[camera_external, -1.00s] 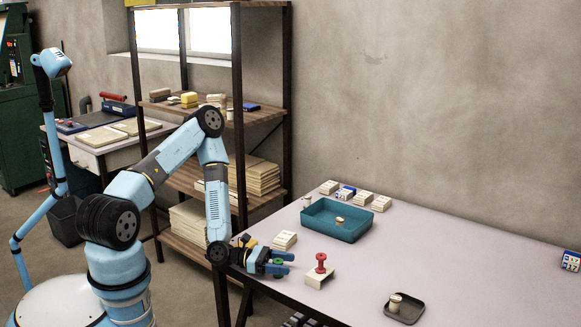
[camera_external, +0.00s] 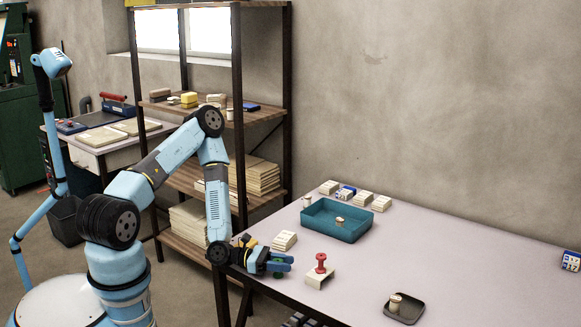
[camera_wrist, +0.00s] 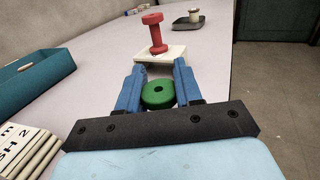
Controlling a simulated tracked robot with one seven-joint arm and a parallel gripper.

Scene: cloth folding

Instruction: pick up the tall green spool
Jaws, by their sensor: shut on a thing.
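In the external view the green spool (camera_external: 278,262) shows only in part between the fingers of my gripper (camera_external: 280,262), low at the table's near left edge.
A red spool (camera_external: 320,263) stands on a cream block (camera_external: 319,279) just beyond my fingers. A teal tray (camera_external: 345,235) is further back, with cream blocks (camera_external: 285,240) nearby. A dark dish (camera_external: 409,311) holds a small pale spool (camera_external: 395,301). The table's right side is largely clear.

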